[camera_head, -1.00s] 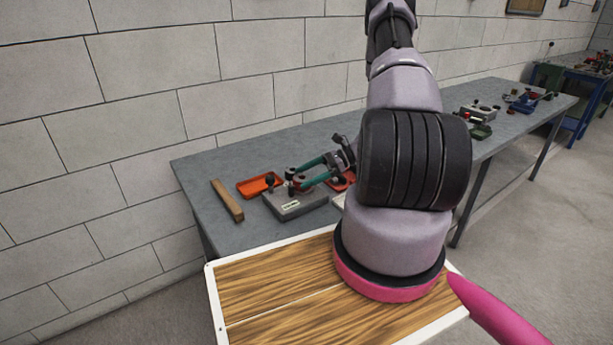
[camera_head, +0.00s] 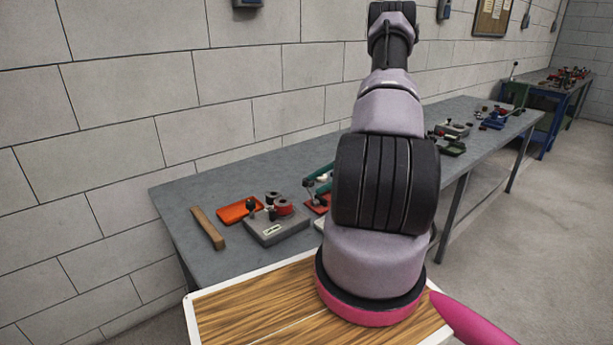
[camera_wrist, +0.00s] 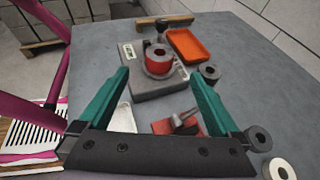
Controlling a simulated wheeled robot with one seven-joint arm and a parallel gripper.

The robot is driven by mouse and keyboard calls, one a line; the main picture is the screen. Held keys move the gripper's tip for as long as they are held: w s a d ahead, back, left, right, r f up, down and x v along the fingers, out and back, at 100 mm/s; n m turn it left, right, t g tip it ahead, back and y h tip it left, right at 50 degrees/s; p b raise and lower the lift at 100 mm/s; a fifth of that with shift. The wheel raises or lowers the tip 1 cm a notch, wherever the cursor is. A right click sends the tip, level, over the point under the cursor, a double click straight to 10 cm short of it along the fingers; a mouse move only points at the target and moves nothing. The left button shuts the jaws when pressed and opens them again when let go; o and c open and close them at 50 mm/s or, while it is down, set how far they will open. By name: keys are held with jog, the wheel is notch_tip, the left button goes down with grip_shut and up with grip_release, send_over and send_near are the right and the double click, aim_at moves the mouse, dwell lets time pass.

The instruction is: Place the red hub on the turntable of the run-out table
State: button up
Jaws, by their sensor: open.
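In the head view the hub (camera_head: 285,208) shows on top of the run-out table (camera_head: 277,232). My gripper (camera_wrist: 158,75) is open with teal fingers spread wide, apart from the hub and on the near side of it, nothing between them.
An orange tray (camera_head: 239,210) and a wooden bar (camera_head: 207,228) lie left of the run-out table. A dark ring (camera_wrist: 209,74) stands beside it. A red fixture (camera_wrist: 180,124) and more rings (camera_wrist: 278,170) are nearer. Other fixtures stand farther along the grey bench (camera_head: 197,195).

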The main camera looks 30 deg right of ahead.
jog(key=s+a+r+n+g+h, duration=0.1)
jog(key=a+r+n+h, duration=0.35)
jog(key=r, duration=0.75)
jog(key=s+a+r+n+g+h, duration=0.15)
jog(key=a+r+n, duration=0.45)
jog(key=r, duration=0.7)
jog(key=s+a+r+n+t+h, duration=0.2)
jog(key=s+a+r+t, duration=0.1)
jog(key=s+r, duration=0.4)
jog(key=s+a+r+n+t+h, duration=0.3)
jog(key=s+a+r+t, duration=0.1)
jog(key=s+a+r, duration=0.2)
jog(key=shift+s+r+n, duration=0.35)
jog(key=shift+s+r, duration=0.35)
jog(key=shift+s, duration=0.45)
